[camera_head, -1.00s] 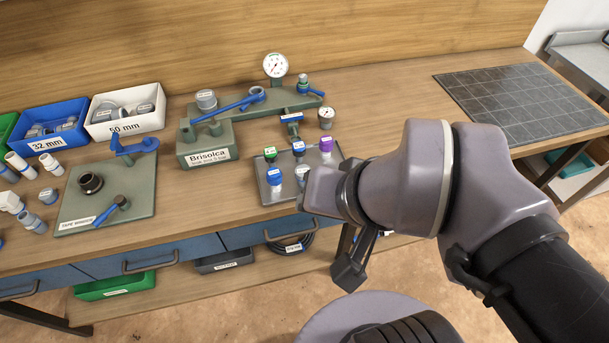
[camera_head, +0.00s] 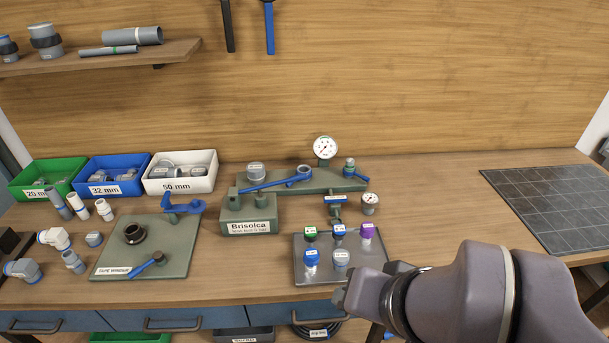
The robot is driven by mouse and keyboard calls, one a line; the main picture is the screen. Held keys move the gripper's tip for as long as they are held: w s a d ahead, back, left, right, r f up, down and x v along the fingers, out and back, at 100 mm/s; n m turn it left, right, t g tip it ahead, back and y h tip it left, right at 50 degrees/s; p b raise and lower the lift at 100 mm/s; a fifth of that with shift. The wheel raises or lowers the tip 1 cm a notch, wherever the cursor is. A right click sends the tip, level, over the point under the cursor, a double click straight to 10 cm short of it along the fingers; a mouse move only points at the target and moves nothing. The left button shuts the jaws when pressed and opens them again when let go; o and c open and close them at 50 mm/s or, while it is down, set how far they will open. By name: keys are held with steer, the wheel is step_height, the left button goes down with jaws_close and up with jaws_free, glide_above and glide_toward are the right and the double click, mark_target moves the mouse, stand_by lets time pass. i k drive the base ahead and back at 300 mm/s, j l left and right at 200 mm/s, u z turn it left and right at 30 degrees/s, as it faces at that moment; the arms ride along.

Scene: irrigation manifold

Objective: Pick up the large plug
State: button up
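Smaller labelled caps stand on the grey metal tray: green (camera_head: 310,233), blue (camera_head: 339,231), purple (camera_head: 367,231), another blue (camera_head: 312,258) and a grey one (camera_head: 341,259). My gripper (camera_head: 362,290) is at the tray's front right corner in the picture, well apart from the large cap. Its fingertips are mostly hidden by my wrist.
White 50 mm (camera_head: 176,187), blue 32 mm (camera_head: 103,190) and green bins line the back left. A green plate (camera_head: 165,262) holds blue-handled tools.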

mark_target(341, 257)
steer(key=i+j, duration=0.2)
steer(key=j, duration=0.2)
steer(key=i+j+z, duration=0.1)
steer(key=j, duration=0.25)
steer(key=i+j, duration=0.3)
steer(key=j, duration=0.15)
